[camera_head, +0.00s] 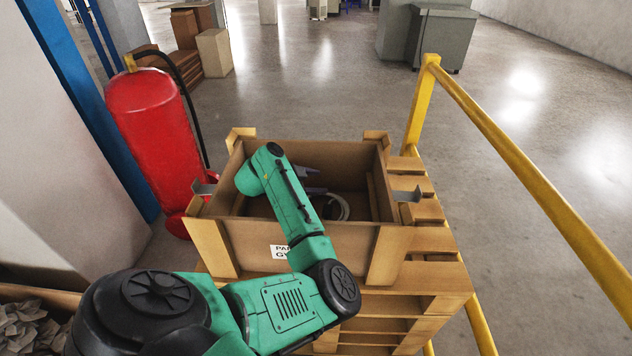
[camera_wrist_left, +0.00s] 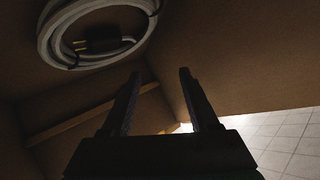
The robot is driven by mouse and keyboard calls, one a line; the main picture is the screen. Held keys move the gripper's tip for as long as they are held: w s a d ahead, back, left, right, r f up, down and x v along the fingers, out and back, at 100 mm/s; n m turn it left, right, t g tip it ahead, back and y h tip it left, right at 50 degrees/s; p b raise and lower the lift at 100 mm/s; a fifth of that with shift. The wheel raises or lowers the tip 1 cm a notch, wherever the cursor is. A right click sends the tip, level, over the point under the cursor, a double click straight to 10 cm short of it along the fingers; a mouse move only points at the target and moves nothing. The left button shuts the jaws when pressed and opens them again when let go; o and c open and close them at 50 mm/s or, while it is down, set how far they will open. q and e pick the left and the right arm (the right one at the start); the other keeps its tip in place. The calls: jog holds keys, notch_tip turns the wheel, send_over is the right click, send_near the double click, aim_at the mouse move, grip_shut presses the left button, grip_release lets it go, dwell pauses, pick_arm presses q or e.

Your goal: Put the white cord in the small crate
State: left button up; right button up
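The small crate (camera_head: 374,247) is a brown wooden box standing on stacked pallets in the middle of the head view. The white cord (camera_head: 341,203) lies coiled inside the crate, partly hidden by my left arm. In the left wrist view the white cord (camera_wrist_left: 147,7) shows as a coil with a dark plug, at the upper left. My left gripper (camera_wrist_left: 158,73) is open, with its two fingers apart and nothing between them. It is inside the crate, apart from the coil in that view. In the head view my arm mostly hides it. My right gripper is not in view.
A red fire extinguisher (camera_head: 152,125) stands left of the crate. A yellow railing (camera_head: 530,170) runs along the right. Stacked pallets (camera_head: 440,272) support the crate. A bin with crumpled paper (camera_head: 28,328) is at the lower left.

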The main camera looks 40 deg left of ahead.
pick_arm(q)
jog(key=shift+r, duration=0.1)
jog(key=v, duration=0.8)
jog(key=shift+w+r, duration=0.2)
jog(key=shift+r, duration=0.15)
